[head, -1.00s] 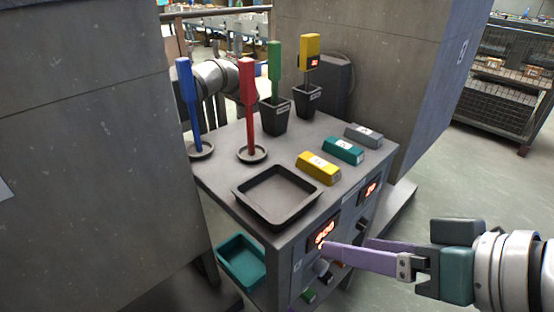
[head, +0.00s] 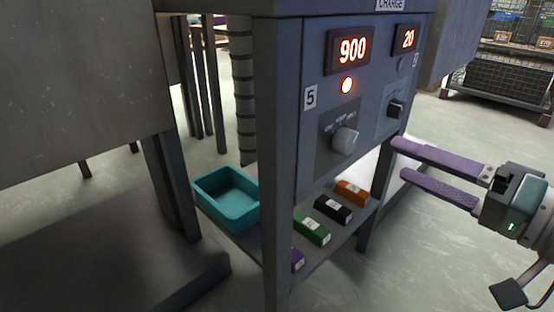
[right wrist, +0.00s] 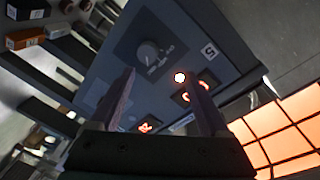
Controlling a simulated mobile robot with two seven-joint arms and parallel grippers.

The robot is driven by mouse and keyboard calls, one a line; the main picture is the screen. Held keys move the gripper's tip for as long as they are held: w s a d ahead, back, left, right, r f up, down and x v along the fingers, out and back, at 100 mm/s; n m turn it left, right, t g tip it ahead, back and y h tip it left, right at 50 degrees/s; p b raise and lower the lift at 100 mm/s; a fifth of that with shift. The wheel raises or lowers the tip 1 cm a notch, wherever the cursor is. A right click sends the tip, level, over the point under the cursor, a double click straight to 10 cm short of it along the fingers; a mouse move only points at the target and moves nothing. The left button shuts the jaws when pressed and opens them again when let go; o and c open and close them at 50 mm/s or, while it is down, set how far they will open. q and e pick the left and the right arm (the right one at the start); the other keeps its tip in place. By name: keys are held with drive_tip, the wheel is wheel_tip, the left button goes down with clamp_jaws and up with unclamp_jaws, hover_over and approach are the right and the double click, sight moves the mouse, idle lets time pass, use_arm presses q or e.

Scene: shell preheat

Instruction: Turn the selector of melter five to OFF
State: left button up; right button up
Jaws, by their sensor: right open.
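In the right wrist view, the selector (right wrist: 149,52) appears beyond and between the open fingertips (right wrist: 158,74). My left gripper is not in view.
A second display reading 20 (head: 407,39) and a dark knob (head: 396,108) are on the panel's right. A teal tray (head: 200,202) and several bars, including a green one (head: 312,229), lie on the lower shelf.

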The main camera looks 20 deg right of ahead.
sight(351, 145)
drive_tip(key=shift+t, duration=0.4)
drive_tip(key=w+f+b, duration=0.1)
drive_tip(key=w+b, duration=0.1)
drive_tip(key=w, duration=0.1)
drive_tip(key=w+f+b, duration=0.1)
drive_tip(key=w+b, duration=0.1)
drive_tip(key=w+a+b, duration=0.1)
drive_tip(key=w+b, duration=0.2)
drive_tip(key=shift+w+f, duration=0.3)
drive_tip(key=shift+f, duration=0.1)
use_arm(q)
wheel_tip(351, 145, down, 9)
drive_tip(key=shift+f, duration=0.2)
use_arm(e)
drive_tip(key=shift+w+a+r, duration=0.1)
drive_tip(key=shift+w+a, duration=0.05)
drive_tip(key=shift+w, duration=0.45)
drive_tip(key=shift+c, duration=0.2)
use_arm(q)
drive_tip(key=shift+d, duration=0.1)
use_arm(e)
clamp_jaws()
